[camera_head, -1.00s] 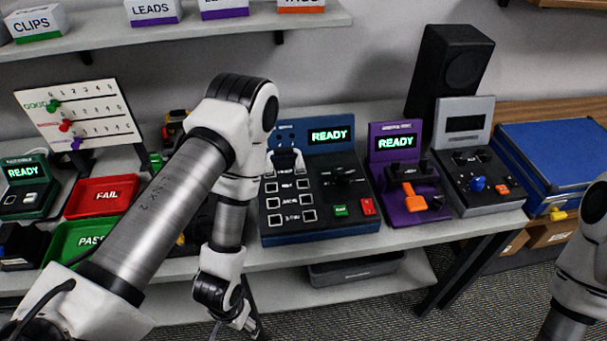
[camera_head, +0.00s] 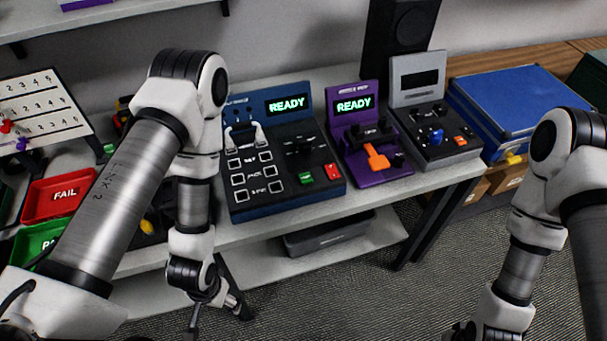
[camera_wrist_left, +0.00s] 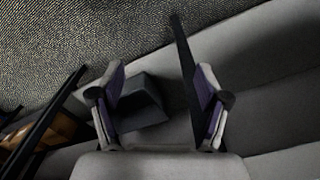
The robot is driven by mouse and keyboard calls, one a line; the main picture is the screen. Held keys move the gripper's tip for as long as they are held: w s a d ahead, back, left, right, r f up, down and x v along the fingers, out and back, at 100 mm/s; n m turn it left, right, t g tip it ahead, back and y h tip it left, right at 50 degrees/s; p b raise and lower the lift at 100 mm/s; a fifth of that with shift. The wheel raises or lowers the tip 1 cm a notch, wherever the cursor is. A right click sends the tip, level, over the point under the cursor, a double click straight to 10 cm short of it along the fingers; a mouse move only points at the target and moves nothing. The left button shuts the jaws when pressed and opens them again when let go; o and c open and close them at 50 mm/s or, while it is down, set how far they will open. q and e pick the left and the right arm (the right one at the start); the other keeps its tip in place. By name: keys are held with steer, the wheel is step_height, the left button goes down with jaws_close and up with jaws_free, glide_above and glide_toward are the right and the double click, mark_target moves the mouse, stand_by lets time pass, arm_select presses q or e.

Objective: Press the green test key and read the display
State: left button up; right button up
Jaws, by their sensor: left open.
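The blue tester (camera_head: 290,205) stands on the bench with a lit display (camera_head: 287,104) reading READY. Its green key (camera_head: 306,178) sits on the front right of the panel, left of a red key (camera_head: 333,171). A white cable loop (camera_head: 258,134) is at its upper left. My left gripper (camera_head: 217,312) hangs low in front of the bench, below and left of the green key and well apart from it. In the left wrist view its fingers (camera_wrist_left: 160,95) are spread with nothing between them. My right arm is at the lower right; its gripper (camera_head: 462,331) barely shows at the bottom edge.
A purple tester (camera_head: 375,165), also reading READY, and a grey tester (camera_head: 440,145) stand to the right, then a blue case (camera_head: 520,105). A red FAIL tray (camera_head: 60,194) and green PASS tray (camera_head: 38,237) are left. A dark bin (camera_head: 330,236) sits on the lower shelf.

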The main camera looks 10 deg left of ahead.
arm_select(q)
steer(key=shift+c, duration=0.4)
jaws_close()
stand_by(1.1)
